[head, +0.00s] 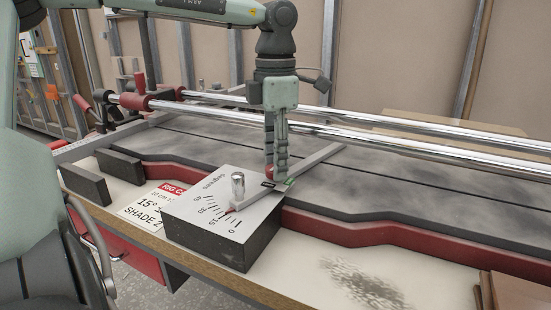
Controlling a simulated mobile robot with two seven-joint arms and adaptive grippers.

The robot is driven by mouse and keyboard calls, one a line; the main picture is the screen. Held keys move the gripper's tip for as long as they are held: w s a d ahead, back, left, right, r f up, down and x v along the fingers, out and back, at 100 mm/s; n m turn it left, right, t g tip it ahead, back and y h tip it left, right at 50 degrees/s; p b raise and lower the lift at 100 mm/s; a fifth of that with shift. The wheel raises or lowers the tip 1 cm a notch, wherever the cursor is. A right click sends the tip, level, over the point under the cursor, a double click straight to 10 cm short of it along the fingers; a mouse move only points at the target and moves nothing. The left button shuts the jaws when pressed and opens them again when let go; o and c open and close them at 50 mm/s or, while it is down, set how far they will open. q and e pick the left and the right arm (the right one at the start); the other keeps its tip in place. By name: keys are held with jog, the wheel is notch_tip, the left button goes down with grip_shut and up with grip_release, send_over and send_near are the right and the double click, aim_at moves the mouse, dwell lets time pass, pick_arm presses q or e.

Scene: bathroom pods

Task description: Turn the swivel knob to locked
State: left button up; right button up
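A grey box (231,252) on the bench has a white top with a degree scale from 0 to 45 and an upright metal peg (238,187). A light grey bar (318,160) runs from the scale back to the right; its thin red tip lies near the 15 mark. A small red knob-like part (269,172) shows at the bar, beside a black and green label (289,182) too small to read. My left gripper (275,174) points down at this red part, its fingers partly covering it. I cannot tell whether they grip it. My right gripper is out of view.
A printed card (150,208) reading 15° lies left of the box. Two chrome rails (350,118) cross behind the bar over a dark grey bed (420,185) with a red edge. Dark blocks (86,184) lie at left, brown boards (518,292) at lower right.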

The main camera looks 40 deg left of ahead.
pick_arm(q)
jog(key=shift+o, duration=1.2)
jog(key=shift+r, duration=0.1)
notch_tip(320, 180, up, 12)
